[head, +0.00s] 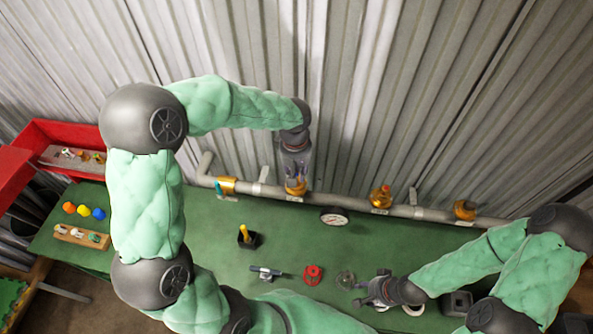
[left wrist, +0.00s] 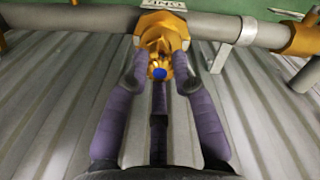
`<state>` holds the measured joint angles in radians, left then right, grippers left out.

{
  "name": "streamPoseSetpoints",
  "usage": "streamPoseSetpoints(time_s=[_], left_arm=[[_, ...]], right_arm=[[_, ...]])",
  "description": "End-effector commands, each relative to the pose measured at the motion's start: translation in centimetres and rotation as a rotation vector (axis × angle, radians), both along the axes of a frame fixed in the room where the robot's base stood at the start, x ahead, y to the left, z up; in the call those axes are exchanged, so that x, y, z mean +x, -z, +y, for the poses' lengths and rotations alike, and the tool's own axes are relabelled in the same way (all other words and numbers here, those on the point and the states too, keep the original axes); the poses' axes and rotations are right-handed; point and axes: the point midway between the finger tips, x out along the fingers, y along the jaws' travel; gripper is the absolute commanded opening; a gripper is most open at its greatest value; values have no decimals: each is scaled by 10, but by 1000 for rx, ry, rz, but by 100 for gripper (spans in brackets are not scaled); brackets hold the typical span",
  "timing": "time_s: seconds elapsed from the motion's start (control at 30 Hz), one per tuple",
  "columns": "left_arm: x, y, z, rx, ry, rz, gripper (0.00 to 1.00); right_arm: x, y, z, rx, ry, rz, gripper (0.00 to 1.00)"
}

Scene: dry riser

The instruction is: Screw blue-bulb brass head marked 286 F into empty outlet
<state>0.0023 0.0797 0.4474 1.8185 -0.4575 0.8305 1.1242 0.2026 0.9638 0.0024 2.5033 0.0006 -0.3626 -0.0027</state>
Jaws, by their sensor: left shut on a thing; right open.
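The brass head with the blue bulb (left wrist: 160,72) is at the pipe, between the fingers of my left gripper (left wrist: 160,80). My left gripper is shut on it, with purple fingers on both sides. In the head view my left gripper (head: 296,178) reaches down to a brass outlet (head: 295,188) on the grey pipe (head: 345,205). The head lines up with the outlet, but how far it is threaded cannot be told. A plate by the outlet (left wrist: 163,4) is cut off and unreadable. My right gripper (head: 368,298) is open, low over the green table near a clear round part (head: 345,279).
Two other brass fittings (head: 381,196) and (head: 465,209) sit along the pipe, and a brass valve (head: 227,185) is at left. A red toolbox (head: 65,135) stands at left.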

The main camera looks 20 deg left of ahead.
Motion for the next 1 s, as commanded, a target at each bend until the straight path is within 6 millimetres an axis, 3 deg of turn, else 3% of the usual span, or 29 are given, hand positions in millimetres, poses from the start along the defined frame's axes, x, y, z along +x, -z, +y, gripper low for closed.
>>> streamPoseSetpoints(time_s=[0.27,0.63,0.97,1.0], left_arm=[[1,-2,0,0,57,-5,0],[2,-2,0,1,448,-5,0],[2,-1,0,0,498,-6,0],[2,-1,0,0,498,-6,34]], right_arm=[[0,-2,0,0,0,0,43],[0,-13,0,0,0,0,43],[0,-14,0,0,0,0,43],[0,-14,0,0,0,0,43]])
